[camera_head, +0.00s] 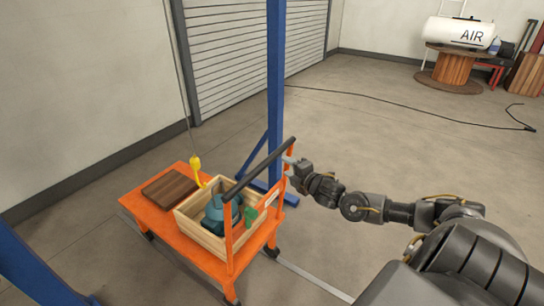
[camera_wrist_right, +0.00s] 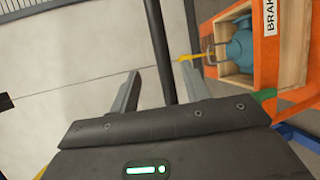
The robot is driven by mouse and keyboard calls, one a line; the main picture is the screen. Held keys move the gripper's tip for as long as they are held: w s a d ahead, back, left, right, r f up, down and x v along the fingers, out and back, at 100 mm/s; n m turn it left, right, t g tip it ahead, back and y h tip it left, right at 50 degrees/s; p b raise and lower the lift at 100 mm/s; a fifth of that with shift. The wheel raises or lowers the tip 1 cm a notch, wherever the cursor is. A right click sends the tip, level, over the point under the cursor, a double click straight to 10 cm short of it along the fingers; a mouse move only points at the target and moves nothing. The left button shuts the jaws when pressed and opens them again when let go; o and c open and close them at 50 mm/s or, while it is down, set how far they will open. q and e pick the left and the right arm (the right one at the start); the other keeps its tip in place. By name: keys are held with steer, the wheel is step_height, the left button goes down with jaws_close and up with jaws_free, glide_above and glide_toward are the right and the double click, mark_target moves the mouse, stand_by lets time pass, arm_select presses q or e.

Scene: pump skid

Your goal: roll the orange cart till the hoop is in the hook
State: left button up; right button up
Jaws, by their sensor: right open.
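The orange cart (camera_head: 150,212) stands on the floor. It carries a wooden crate (camera_head: 190,226) with a teal pump (camera_head: 214,213) in it. The yellow hook (camera_head: 196,164) hangs on a cable over the cart, near the crate's far edge. In the right wrist view a thin grey hoop (camera_wrist_right: 209,53) rises from the pump, with the yellow hook (camera_wrist_right: 188,57) close beside it; I cannot tell whether they engage. My right gripper (camera_head: 289,168) is open at the cart's black handle bar (camera_head: 258,171). In the wrist view the bar (camera_wrist_right: 160,50) runs between the fingers. My left gripper is out of view.
A brown board (camera_head: 170,188) lies on the cart beside the crate. A green lever (camera_head: 251,216) is on the cart's handle end, near a partly readable brake label (camera_wrist_right: 270,18). A blue post (camera_head: 275,90) with braced feet stands close behind the cart. Floor to the right is mostly clear.

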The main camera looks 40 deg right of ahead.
mark_target(274, 159)
steer(key=w, duration=0.3)
steer(key=w+f+p, duration=0.1)
steer(key=w, duration=0.3)
steer(key=w+d+f, duration=0.1)
steer(key=w, duration=0.2)
steer(key=shift+w+d+f+p, duration=0.1)
steer(key=shift+w+p, duration=0.25)
steer(key=shift+p, duration=0.05)
jaws_close()
